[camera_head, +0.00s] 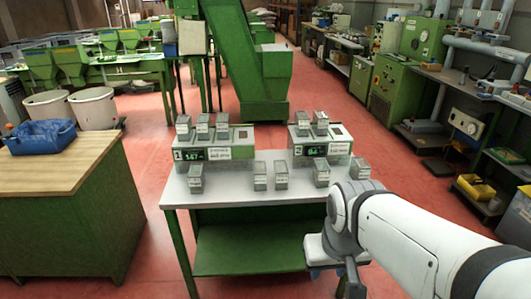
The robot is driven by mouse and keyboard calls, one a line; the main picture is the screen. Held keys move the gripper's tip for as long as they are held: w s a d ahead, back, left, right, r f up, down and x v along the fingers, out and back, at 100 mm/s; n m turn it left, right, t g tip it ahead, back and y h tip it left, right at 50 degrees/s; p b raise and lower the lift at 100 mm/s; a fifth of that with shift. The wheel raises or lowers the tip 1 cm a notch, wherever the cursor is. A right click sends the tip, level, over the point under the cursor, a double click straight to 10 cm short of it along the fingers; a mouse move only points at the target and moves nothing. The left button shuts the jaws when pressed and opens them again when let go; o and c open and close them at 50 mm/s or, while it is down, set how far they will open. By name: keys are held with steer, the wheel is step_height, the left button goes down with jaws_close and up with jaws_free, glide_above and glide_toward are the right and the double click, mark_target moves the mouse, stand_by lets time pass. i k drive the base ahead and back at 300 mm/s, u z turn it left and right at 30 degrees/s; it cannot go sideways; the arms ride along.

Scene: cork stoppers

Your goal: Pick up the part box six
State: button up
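Several small grey part boxes with pale labels stand on a table (235,193) and on two numbered units on it. Three sit on the left unit (217,152): box (183,128), box (203,126) and box (222,126). Two sit on the right unit (335,148): box (303,124) and box (320,123). In front are box (196,178), box (260,176), box (281,175), box (321,172) and box (359,169). Labels are too small to read, so I cannot tell which is six. My gripper (347,280) hangs at the table's front right, apart from the boxes; its finger opening is unclear.
The table has a green lower shelf (250,250). A wooden-topped green bench (60,168) with a blue bin (40,136) stands at left. A green machine (262,85) stands behind. Workbenches line the right side. Red floor is open around the table.

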mark_target(280, 173)
steer(key=z, duration=2.3)
steer(key=i, duration=1.1)
steer(key=u, duration=4.05)
steer(key=i, duration=0.25)
steer(key=z, duration=0.7)
